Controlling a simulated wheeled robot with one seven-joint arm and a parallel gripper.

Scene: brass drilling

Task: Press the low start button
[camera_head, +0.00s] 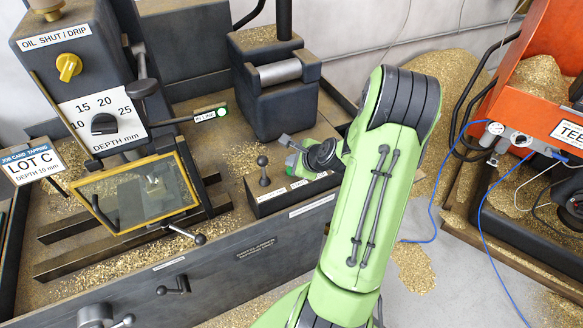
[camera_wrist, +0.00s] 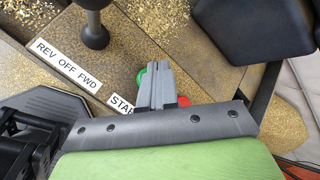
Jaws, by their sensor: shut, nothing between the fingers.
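The green start button (camera_wrist: 140,78) shows in the wrist view, partly covered by my gripper's fingers. A partly hidden label reading "STAR" (camera_wrist: 121,103) lies beside it. My gripper (camera_wrist: 158,70) is shut and empty, with its fingertips right by the green button. I cannot tell whether they touch it. A red button (camera_wrist: 183,101) shows just on the other side of the fingers.
A ball-topped lever (camera_head: 263,163) stands close by on the box, above a "REV OFF FWD" label (camera_wrist: 67,66). The dark drill vise block (camera_head: 270,95) rises behind. The drill head with its guard (camera_head: 135,192) is at left. An orange machine (camera_head: 545,75) stands at right.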

